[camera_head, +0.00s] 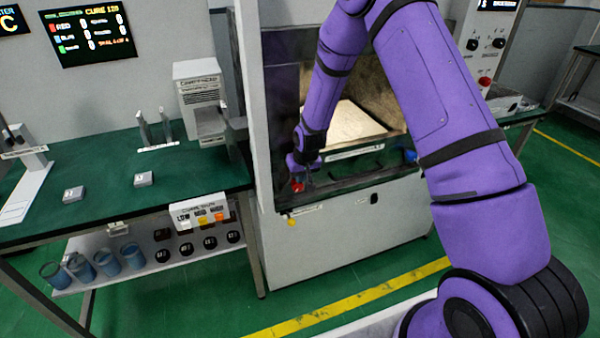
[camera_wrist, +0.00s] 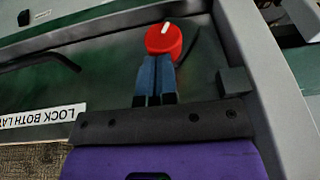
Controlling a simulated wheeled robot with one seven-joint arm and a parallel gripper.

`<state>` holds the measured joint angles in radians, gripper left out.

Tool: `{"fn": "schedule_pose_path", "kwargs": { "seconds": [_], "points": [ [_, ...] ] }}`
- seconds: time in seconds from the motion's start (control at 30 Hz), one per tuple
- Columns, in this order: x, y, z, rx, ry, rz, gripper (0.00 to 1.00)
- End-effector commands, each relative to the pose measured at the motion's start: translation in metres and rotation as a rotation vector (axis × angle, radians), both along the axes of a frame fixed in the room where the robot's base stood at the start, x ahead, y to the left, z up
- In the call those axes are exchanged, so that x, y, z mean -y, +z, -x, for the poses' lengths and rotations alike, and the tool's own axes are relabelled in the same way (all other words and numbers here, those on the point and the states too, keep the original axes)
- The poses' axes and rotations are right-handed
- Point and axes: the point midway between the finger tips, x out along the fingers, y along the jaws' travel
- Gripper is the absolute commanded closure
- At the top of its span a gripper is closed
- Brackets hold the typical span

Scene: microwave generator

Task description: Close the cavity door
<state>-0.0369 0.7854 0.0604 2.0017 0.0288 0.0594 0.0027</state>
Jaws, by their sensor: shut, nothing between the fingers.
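The cavity (camera_head: 352,122) stands open to view in the middle of the head view, with a lit, pale floor inside. A dark panel (camera_head: 345,183) with a dark bar handle lies along its lower front; I cannot tell for sure whether it is the door. A red knob with a white mark (camera_wrist: 164,38) is at the panel's left end; it also shows in the head view (camera_head: 297,186). My gripper (camera_wrist: 158,62) is shut and empty, its blue fingers pointing at the red knob. The fingertips are at or just short of it; contact is unclear.
A grey frame post (camera_head: 249,100) rises left of the cavity. A label reading "LOCK BOTH LA…" (camera_wrist: 45,121) is beside my gripper. A green bench (camera_head: 110,170) stands left, with a shelf of blue cups (camera_head: 107,263) below. Floor in front is partly clear.

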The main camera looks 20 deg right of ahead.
Motion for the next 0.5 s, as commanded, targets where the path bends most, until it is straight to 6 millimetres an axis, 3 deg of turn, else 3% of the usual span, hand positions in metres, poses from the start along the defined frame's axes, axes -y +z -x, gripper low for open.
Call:
{"fn": "schedule_pose_path", "kwargs": {
  "seconds": [0.33,0.5],
  "points": [
    [0.000,-0.003,0.003,-0.009,0.000,0.000,1.00],
    [0.001,0.014,-0.002,-0.003,0.000,0.000,1.00]
  ]
}}
